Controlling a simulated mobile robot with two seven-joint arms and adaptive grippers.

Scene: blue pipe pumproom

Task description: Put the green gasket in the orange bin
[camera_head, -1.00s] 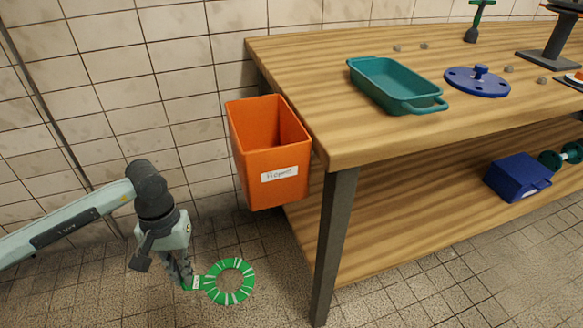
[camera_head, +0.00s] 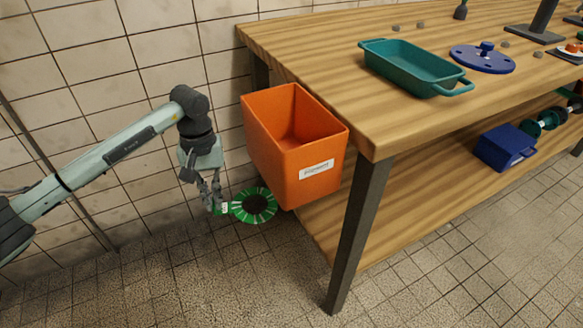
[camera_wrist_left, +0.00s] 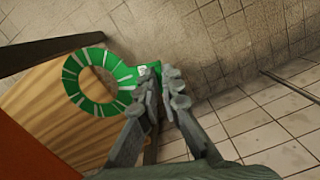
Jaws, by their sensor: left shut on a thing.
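The green gasket is a flat ring with white radial marks and a side tab; in the head view its ring (camera_head: 272,204) hangs left of the orange bin, near its lower left side. My left gripper (camera_head: 217,208) is shut on the gasket's tab. In the left wrist view the gasket (camera_wrist_left: 72,84) extends left from my left gripper (camera_wrist_left: 158,75). The orange bin (camera_head: 270,150) is open at the top, has a white label on its front and is fixed at the table's end; its rim is higher than the gasket. My right gripper is not in view.
The wooden workbench (camera_head: 330,75) has a dark metal leg (camera_head: 356,235) right of the bin. A teal tray (camera_head: 412,72) and a blue flanged disc (camera_head: 482,62) are on top. A blue box (camera_head: 503,150) is on the lower shelf. The tiled wall is behind my arm.

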